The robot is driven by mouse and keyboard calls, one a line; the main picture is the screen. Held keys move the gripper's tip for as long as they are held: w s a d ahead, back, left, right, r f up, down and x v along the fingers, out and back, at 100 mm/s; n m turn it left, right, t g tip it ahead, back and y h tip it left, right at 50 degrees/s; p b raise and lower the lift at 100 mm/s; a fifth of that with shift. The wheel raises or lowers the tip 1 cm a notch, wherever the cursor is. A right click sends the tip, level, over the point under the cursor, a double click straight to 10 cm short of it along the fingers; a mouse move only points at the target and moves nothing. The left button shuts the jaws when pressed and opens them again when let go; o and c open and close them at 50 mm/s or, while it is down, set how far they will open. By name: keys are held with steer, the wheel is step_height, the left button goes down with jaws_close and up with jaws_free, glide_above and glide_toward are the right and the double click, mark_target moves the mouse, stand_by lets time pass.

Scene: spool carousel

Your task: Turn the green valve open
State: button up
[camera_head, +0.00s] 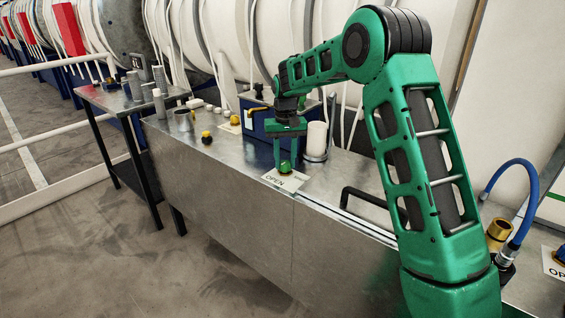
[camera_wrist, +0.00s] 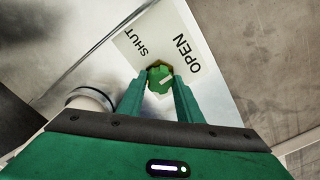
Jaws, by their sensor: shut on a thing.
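The green valve (camera_wrist: 159,79) is a small green knob with a white line on top and a yellowish base. It sits on a white label (camera_wrist: 185,40) printed SHUT and OPEN. The white line lies slanted, its end towards the OPEN side. My gripper (camera_wrist: 160,88) is shut on the knob, one finger on each side. In the head view my gripper (camera_head: 285,163) points down from above onto the valve (camera_head: 285,168) on the metal bench, and the label (camera_head: 289,180) shows OPEN. Part of the knob is hidden by the fingers.
A white cylinder (camera_head: 315,140) stands on the metal bench (camera_head: 240,170) just behind my gripper. A blue box (camera_head: 258,125) is behind to the left. A black and yellow knob (camera_head: 207,138) and a metal cup (camera_head: 183,120) stand further left. A blue hose (camera_head: 527,195) curves at the right.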

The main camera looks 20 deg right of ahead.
mark_target(285, 162)
steer(key=shift+m, duration=0.4)
steer(key=o, duration=1)
steer(key=shift+o, duration=0.2)
steer(key=shift+r, duration=0.1)
step_height(285, 162, up, 11)
steer(key=shift+f, duration=0.2)
